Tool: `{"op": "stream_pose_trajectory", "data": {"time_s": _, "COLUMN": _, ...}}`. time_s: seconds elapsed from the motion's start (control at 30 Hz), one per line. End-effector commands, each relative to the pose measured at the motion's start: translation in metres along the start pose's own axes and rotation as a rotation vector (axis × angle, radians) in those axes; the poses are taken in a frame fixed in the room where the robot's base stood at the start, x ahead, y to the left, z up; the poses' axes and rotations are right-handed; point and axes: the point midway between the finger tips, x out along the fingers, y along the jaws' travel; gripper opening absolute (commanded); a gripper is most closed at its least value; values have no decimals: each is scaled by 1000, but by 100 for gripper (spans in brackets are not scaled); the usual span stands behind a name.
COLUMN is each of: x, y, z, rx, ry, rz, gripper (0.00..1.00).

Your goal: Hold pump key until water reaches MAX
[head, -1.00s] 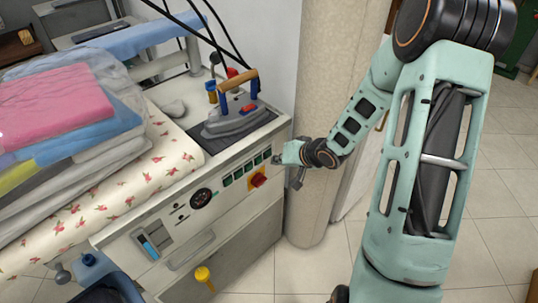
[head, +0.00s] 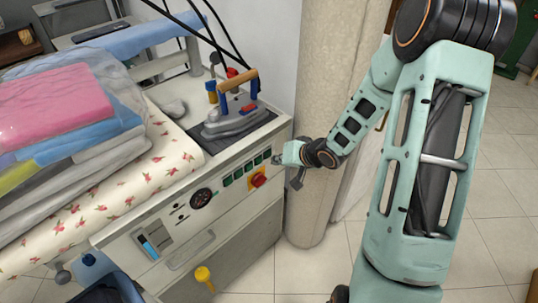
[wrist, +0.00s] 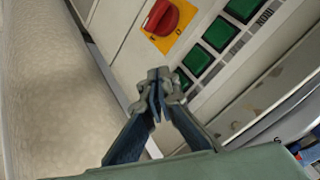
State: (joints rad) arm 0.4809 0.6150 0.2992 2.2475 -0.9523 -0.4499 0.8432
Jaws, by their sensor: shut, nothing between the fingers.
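A row of green keys (head: 239,174) runs along the front panel of the ironing station; several also show in the wrist view (wrist: 220,33). I cannot read which one is the pump key. My gripper (head: 277,160) is shut and empty at the right end of the row. In the wrist view its closed fingertips (wrist: 158,86) are at the end green key (wrist: 181,79) and partly cover it; I cannot tell whether they press it. A gauge window (head: 149,247) at the panel's lower left shows blue water; its MAX mark is too small to read.
A red knob on a yellow plate (head: 258,180) sits just below the keys. An iron (head: 235,120) rests on top of the station. A round column (head: 325,120) stands close to my gripper's right. A yellow-handled part (head: 204,275) sticks out at the lower front.

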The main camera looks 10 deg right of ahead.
Motion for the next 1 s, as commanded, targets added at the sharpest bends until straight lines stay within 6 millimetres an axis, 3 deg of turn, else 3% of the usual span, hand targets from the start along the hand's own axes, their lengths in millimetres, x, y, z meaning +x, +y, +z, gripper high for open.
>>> {"op": "stream_pose_trajectory", "data": {"time_s": 1.0, "x": 7, "y": -5, "z": -5, "rx": 0, "ry": 0, "rz": 0, "gripper": 0}}
